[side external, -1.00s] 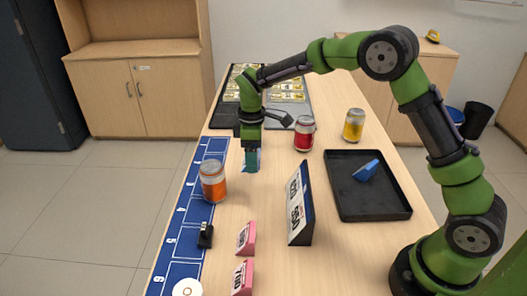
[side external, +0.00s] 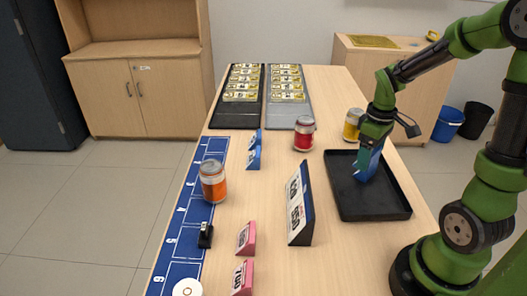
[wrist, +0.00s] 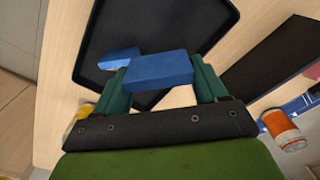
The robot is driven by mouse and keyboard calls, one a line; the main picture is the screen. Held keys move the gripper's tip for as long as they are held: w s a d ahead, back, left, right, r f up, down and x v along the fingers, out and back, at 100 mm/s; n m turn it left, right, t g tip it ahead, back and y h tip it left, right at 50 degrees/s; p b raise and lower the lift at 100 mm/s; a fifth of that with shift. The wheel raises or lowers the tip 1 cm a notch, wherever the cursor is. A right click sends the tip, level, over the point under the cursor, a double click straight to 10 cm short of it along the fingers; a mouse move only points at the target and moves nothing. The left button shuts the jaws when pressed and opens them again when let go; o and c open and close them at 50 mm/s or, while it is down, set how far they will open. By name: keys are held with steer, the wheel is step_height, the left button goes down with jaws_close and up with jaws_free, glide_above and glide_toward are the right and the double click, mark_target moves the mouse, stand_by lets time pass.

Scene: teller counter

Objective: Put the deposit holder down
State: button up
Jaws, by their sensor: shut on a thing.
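My gripper (side external: 368,165) is low over the black tray (side external: 380,208), pointing down. It is shut on a blue deposit holder (wrist: 160,71), which spans between the dark green fingertips in the wrist view. In the side view the held holder (side external: 376,160) is partly covered by the fingers; whether it touches the tray floor I cannot tell. Another lighter blue piece (wrist: 118,56) shows in the tray just beyond it in the wrist view. Two more blue holders (side external: 255,137) (side external: 253,158) stand on the counter beside the blue numbered strip (side external: 170,238).
A yellow can (side external: 352,124) stands close behind the tray and a red can (side external: 304,134) to its left. A dark sign (side external: 301,207) stands left of the tray.

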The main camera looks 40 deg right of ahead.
mark_target(363, 195)
steer(key=shift+m, duration=0.3)
steer(key=f, duration=0.3)
steer(key=s+f, duration=0.1)
steer(key=f, duration=0.5)
steer(key=shift+s+a+f, duration=0.15)
steer(key=shift+a+f, duration=0.05)
steer(key=shift+a, duration=0.1)
steer(key=o, duration=1)
steer(key=shift+f, duration=0.15)
steer(key=shift+o, duration=0.2)
step_height(363, 195, up, 12)
steer(key=shift+r, duration=0.15)
steer(key=a+r+m+t+y, duration=0.1)
steer(key=a+r+m+t, duration=0.1)
steer(key=a+r, duration=0.3)
steer(key=s+a+r+m+t+y, duration=0.1)
steer(key=a+r+t, duration=0.4)
steer(key=a, duration=0.7)
steer(key=shift+s+r+m, duration=0.3)
steer(key=shift+r+m, duration=0.2)
steer(key=shift+r, duration=0.05)
